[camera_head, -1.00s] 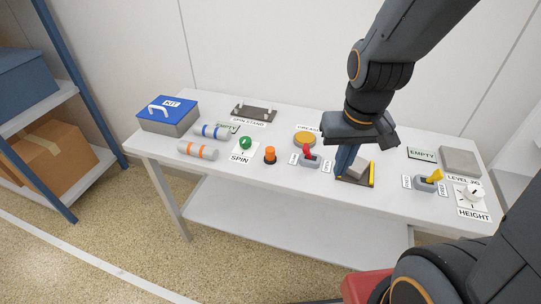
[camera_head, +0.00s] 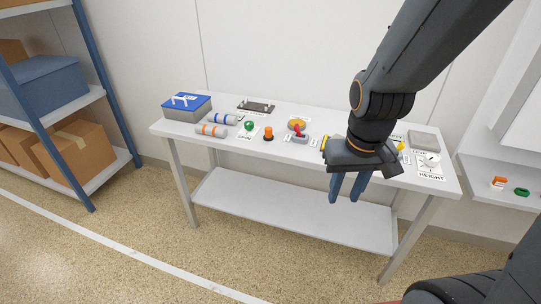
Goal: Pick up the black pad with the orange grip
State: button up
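A small orange knob on a black base (camera_head: 268,134) stands upright on the white table, right of a green knob. It is the only clear orange-and-black thing; I cannot tell whether it is the named pad. A small orange-topped piece (camera_head: 498,183) also sits on the surface at the far right; its base looks pale. My gripper (camera_head: 347,197) points down near the table's front edge, right of the orange knob and apart from it.
The white table (camera_head: 290,151) holds a blue-lidded kit box (camera_head: 187,107), two banded cylinders, a green knob (camera_head: 249,125), a red-levered switch (camera_head: 299,134) and a grey block (camera_head: 424,141). A green piece (camera_head: 521,192) lies far right. Blue-framed shelves stand left. Floor in front is open.

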aim_at(268, 136)
jog(key=z, duration=0.3)
jog(key=k, duration=0.2)
jog(key=u, duration=1.6)
jog(key=i, duration=1.25)
jog(key=z, duration=0.6)
jog(key=i, duration=0.7)
jog(key=z, duration=0.9)
